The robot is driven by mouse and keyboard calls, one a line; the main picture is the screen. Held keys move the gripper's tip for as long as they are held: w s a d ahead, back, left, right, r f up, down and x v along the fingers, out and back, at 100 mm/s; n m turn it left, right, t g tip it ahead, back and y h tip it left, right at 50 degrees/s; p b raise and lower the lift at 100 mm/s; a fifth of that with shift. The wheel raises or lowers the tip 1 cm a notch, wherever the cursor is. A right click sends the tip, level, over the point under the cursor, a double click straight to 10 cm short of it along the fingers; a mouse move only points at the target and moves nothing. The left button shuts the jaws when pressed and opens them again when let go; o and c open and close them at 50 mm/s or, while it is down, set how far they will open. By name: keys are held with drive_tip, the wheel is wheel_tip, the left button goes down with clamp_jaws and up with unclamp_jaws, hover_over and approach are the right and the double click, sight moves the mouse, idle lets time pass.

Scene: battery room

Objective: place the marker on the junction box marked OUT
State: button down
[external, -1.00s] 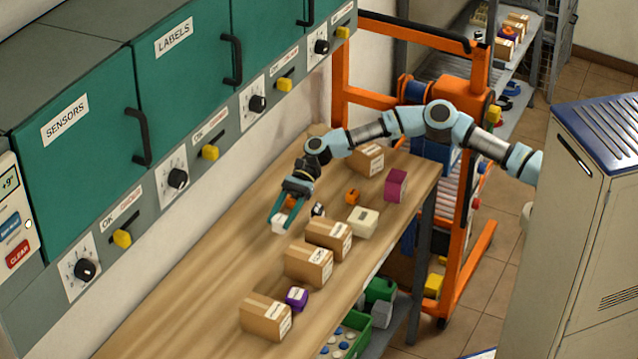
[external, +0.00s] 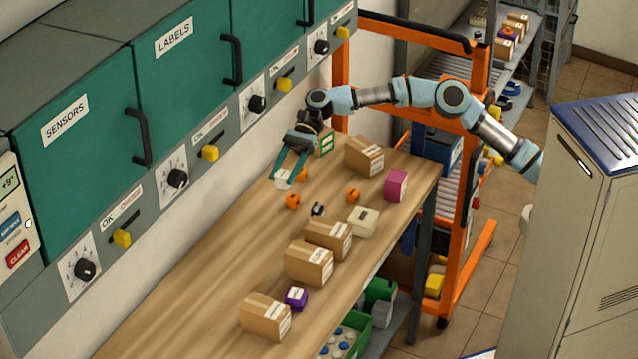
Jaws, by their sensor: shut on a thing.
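My gripper (external: 286,177) is above the far part of the wooden workbench (external: 215,265), its teal fingers pointing down. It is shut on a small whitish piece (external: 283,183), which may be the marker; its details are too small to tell. An orange piece (external: 293,202) is just below it in the picture, and another orange piece (external: 303,174) is partly hidden by a finger. A cream box (external: 362,222) is to the right. I cannot read OUT on any box, so I cannot tell which is the junction box.
Cardboard boxes (external: 308,263) line the bench's front side, with a purple box (external: 296,298) near them. A magenta box (external: 396,186) is at the far right end. A small black-and-white piece (external: 317,210) lies mid-bench. The bench's left part is clear. Teal cabinets (external: 70,150) overhang the back.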

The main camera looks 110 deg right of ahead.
drive_tip(key=s+a+f+n+g+y, duration=0.1)
drive_tip(key=s+a+f, duration=0.1)
drive_tip(key=s+a, duration=0.2)
drive_tip(key=m+t+h+p, duration=0.1)
drive_tip(key=m+h+p, duration=0.1)
drive_tip(key=p, duration=0.3)
hover_over(364, 214)
wheel_tip(364, 214, down, 8)
drive_tip(key=shift+r, duration=0.2)
drive_tip(key=shift+t+y, duration=0.3)
drive_tip(key=shift+f+p, duration=0.55)
drive_tip(key=shift+f, duration=1.9)
drive_tip(key=shift+c, duration=1.7)
unclamp_jaws()
drive_tip(key=shift+f, duration=0.1)
